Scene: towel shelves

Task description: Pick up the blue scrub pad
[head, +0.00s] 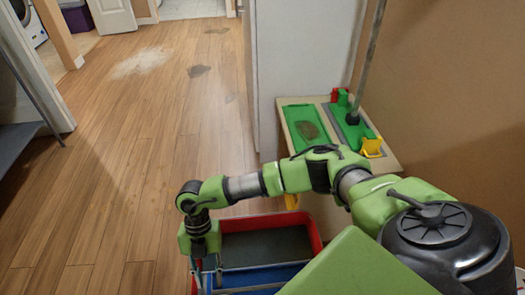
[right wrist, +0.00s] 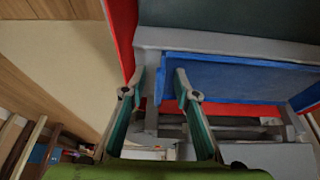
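A flat blue piece (head: 258,277) lies in or on a red-walled bin at the bottom of the head view. It also shows in the right wrist view (right wrist: 235,80), beside a grey rim. It may be the blue scrub pad, but I cannot tell for sure. My right gripper (head: 207,268) points down at the left end of the bin. In the right wrist view its two fingers (right wrist: 160,88) are apart, with the left end of the blue piece showing between and beyond them. Contact cannot be judged. My left gripper is not in view.
The red bin (head: 318,236) has a dark grey part at its far side. A wooden stand (head: 391,155) with a green tray (head: 306,127) and a yellow item (head: 371,148) is by the right wall. Wood floor at left is open, with a few stains (head: 143,62).

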